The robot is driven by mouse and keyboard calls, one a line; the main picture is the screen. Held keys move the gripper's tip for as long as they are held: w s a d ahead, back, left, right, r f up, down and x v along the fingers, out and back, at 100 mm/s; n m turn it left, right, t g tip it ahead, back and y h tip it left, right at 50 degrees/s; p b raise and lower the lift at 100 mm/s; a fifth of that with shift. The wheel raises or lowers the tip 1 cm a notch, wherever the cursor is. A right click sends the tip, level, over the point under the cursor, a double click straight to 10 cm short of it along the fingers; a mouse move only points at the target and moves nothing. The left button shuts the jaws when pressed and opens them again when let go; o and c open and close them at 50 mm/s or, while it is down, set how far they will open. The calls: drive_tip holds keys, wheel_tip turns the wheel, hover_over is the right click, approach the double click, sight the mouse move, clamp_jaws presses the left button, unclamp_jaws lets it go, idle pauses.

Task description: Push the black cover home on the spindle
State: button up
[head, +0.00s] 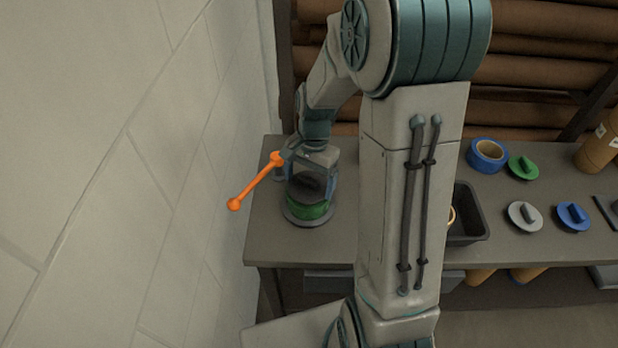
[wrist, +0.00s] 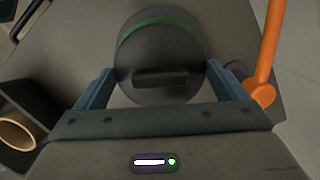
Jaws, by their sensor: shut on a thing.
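The black cover (head: 306,186) sits at the left end of the bench, above a green ring or roll (head: 307,208) on a round grey base (head: 309,222). In the wrist view the cover (wrist: 160,52) is a dark disc with a raised bar handle, and a green edge shows along its far side. My gripper (head: 312,182) points down over it and is shut on the cover, one finger at each side; both fingers show in the wrist view (wrist: 161,68). The spindle is hidden beneath the cover. I cannot tell whether a gap remains under it.
An orange lever (head: 255,182) with a ball end stands close to the left of my gripper, near the wall. A black bin (head: 468,215) holds a yellowish ring. A blue roll (head: 487,155) and green (head: 523,167), grey (head: 525,216) and blue (head: 573,217) lids lie to the right.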

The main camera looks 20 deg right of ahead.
drive_tip(key=shift+f+b, duration=0.3)
drive_tip(key=shift+f, duration=0.1)
idle(0.9)
drive_tip(key=o, duration=0.7)
drive_tip(key=shift+r, duration=0.2)
drive_tip(key=shift+r+p, duration=2.75)
drive_tip(key=shift+r, duration=0.65)
